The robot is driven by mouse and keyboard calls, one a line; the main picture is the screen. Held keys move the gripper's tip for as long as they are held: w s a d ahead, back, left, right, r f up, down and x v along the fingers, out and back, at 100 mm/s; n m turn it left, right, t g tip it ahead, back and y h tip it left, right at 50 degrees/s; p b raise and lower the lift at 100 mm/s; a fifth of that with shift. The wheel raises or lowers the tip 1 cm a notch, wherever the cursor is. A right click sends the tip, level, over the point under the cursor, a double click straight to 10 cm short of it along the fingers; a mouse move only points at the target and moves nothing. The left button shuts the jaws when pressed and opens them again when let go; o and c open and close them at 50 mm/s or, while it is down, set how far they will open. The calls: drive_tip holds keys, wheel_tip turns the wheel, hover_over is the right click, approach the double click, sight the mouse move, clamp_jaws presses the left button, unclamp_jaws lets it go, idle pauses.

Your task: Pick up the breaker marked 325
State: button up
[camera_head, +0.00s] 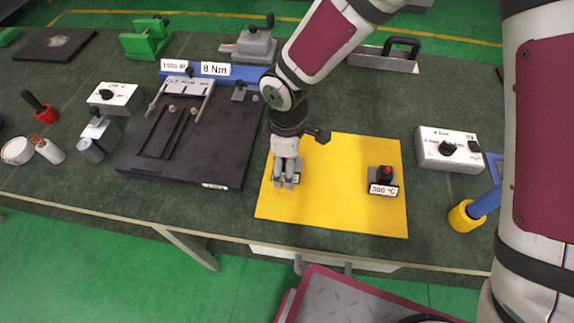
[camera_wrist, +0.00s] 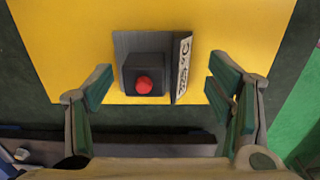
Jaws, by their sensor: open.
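A breaker (camera_wrist: 145,75), a dark block with a red button on a grey base plate, sits on the yellow mat in the wrist view. Its white label (camera_wrist: 181,66) is steeply slanted and seems to read 325 °C. My gripper (camera_head: 285,183) is open above the left part of the mat in the head view, mostly hiding this breaker there. In the wrist view its fingers stand left and right of the breaker, apart from it. A second breaker (camera_head: 383,180), marked 350 °C with a red button, stands on the right of the mat.
The yellow mat (camera_head: 335,205) lies near the table's front edge. A dark fixture plate (camera_head: 225,140) is left of it. A white control box (camera_head: 450,150) and a blue-and-yellow tool (camera_head: 468,212) stand to the right. The mat between the breakers is clear.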

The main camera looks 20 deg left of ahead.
drive_tip(key=shift+f, duration=0.4)
drive_tip(key=shift+c, duration=0.3)
drive_tip(key=c, duration=1.3)
drive_tip(key=shift+r, duration=0.1)
